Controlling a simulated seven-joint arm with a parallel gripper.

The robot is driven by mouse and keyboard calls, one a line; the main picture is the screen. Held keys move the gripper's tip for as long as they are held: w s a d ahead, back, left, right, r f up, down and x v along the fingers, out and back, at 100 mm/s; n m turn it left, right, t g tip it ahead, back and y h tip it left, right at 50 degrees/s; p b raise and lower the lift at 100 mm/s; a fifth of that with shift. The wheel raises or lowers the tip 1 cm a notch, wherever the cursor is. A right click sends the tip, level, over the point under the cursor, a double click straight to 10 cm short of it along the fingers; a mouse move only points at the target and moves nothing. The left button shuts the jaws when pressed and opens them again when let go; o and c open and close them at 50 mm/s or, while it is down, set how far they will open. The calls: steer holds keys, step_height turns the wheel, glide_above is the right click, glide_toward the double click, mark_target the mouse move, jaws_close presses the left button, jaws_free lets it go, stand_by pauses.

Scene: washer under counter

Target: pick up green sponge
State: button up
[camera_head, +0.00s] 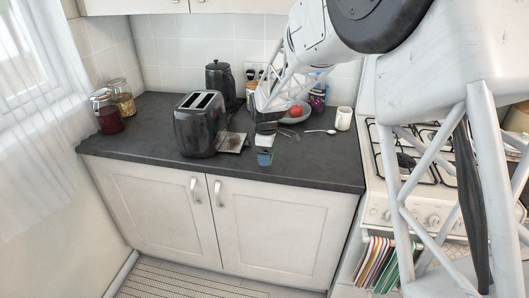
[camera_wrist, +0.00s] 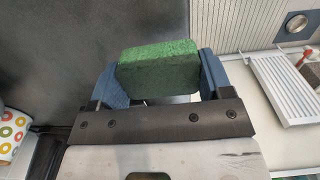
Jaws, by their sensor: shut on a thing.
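The green sponge (camera_wrist: 158,66) is a rough-faced block in the wrist view. My gripper (camera_wrist: 162,76) has a blue finger pressed against each end of it, so it is shut on the sponge. In the head view my gripper (camera_head: 264,157) is over the front part of the dark counter, right of the toaster. The sponge cannot be made out clearly in that view. I cannot tell exactly how high it is above the counter.
A black toaster (camera_head: 198,125) stands left of my gripper, with a dark kettle (camera_head: 220,82) behind it. A bowl (camera_head: 294,116) with red fruit, a spoon (camera_head: 322,131) and a white mug (camera_head: 343,119) are to the right. Glass jars (camera_head: 107,112) stand far left. The stove (camera_head: 405,150) adjoins the counter.

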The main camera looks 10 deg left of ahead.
steer(key=s+d+r, duration=0.1)
steer(key=s+d, duration=0.4)
steer(key=s, duration=0.6)
steer(key=shift+s+d, duration=0.2)
steer(key=shift+s, duration=0.2)
steer(key=shift+w+r, duration=0.1)
stand_by(0.4)
steer(key=w+d+r+m, duration=0.3)
steer(key=w+d+m, duration=0.3)
steer(key=w+d, duration=0.2)
steer(key=w+d+r+m, duration=0.3)
steer(key=w+d+m, duration=0.3)
steer(key=d, duration=0.5)
steer(key=w+d+r+m, duration=0.3)
steer(key=w+d+m, duration=0.3)
steer(key=w+d, duration=0.4)
steer(key=shift+w+r, duration=0.4)
steer(key=shift+w, duration=0.2)
steer(key=shift+a, duration=0.15)
